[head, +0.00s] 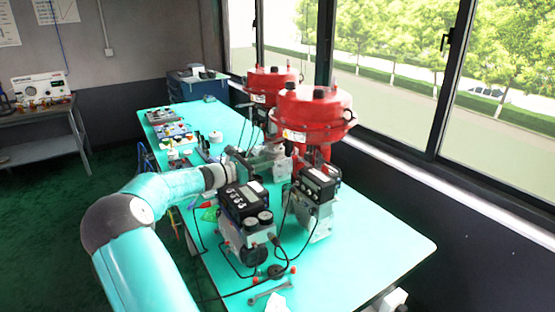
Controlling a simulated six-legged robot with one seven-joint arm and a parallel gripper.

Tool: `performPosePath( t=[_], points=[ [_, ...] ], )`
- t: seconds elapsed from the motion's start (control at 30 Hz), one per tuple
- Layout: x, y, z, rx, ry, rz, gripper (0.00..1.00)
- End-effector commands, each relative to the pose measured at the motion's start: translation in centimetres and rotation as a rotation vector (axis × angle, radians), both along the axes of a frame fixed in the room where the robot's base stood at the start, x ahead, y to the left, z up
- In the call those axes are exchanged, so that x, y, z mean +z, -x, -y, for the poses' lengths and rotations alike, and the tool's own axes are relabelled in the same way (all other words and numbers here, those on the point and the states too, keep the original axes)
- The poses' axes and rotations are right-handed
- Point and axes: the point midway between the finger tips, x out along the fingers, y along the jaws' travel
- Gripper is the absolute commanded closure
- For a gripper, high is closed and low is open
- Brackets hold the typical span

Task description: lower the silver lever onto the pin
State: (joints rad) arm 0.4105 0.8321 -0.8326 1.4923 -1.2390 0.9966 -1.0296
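My teal arm reaches in from the lower left. Its grey wrist ends beside the black-topped positioner unit (245,200) on the bench. My gripper (238,163) is small and partly hidden among the grey metal parts (268,160) behind that unit. I cannot make out its fingers or whether it holds anything. A second positioner unit (316,188) stands to the right, below the front red valve actuator (313,113). I cannot pick out the silver lever or the pin at this size; they may be hidden behind the units.
The teal bench (375,255) is clear at its front right. A wrench (272,291), a white cloth (277,303) and black cables lie near the front edge. Another red actuator (270,80) stands behind. Trays of small parts (173,132) lie at the far left.

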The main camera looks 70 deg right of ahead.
Motion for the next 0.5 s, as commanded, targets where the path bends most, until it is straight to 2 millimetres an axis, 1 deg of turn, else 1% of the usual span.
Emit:
performPosePath(
  t=[0.03, 0.2, 0.33, 0.5],
  points=[
    [0.0, -0.8, -0.8, 0.003, -0.001, 0.001, 0.67],
    [0.0, -2.2, -2.4, 0.001, -0.001, -0.001, 0.67],
    [0.0, -2.5, -2.9, 0.000, -0.001, -0.001, 0.67],
    [0.0, -2.6, -2.9, 0.000, -0.001, -0.001, 0.67]
  ],
)
